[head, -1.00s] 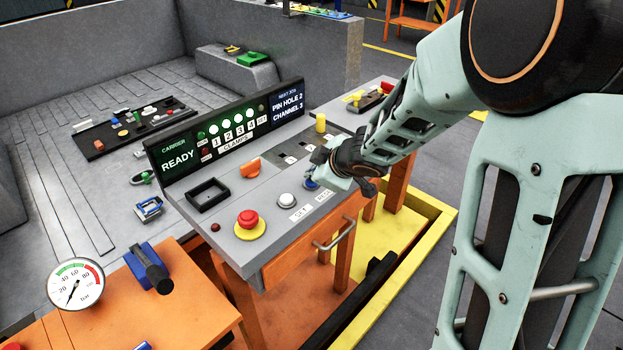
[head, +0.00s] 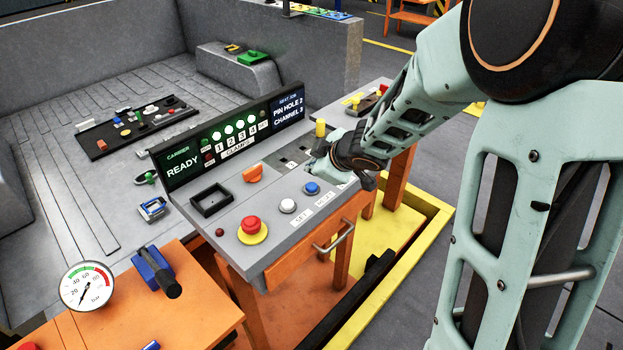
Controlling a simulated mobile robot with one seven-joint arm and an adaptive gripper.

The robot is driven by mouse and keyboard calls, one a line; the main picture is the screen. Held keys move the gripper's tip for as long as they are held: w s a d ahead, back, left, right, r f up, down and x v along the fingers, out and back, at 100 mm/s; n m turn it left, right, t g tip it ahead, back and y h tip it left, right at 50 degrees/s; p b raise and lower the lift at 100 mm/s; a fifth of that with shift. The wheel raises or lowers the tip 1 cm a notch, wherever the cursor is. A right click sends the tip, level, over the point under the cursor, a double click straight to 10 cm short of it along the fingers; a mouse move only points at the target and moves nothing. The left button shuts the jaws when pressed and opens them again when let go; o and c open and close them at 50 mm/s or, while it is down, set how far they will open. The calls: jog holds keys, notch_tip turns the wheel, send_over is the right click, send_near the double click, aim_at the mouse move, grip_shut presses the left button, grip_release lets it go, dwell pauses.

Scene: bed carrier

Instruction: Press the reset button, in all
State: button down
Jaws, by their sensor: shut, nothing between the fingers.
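The blue button (head: 312,188) sits on the grey sloped control panel (head: 232,232), with a small label in front that appears to read RESET (head: 325,199). It is fully in view. My gripper (head: 313,168) is shut and empty, above and behind the blue button and apart from it in the picture. Its exact height over the panel is hard to judge. A white button (head: 288,206) with a SET label is to the left of the blue one. The display (head: 183,167) reads READY, with several lit green clamp lamps.
A red mushroom button (head: 251,225) on a yellow ring, an orange knob (head: 253,173) and a black square frame (head: 210,197) share the panel. A yellow peg (head: 320,128) stands close behind my gripper. A pressure gauge (head: 87,286) and blue-based lever (head: 155,270) are at lower left.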

notch_tip(320, 180, up, 2)
jog(key=shift+r+p, duration=0.2)
jog(key=shift+p, duration=0.75)
jog(key=shift+f, duration=0.1)
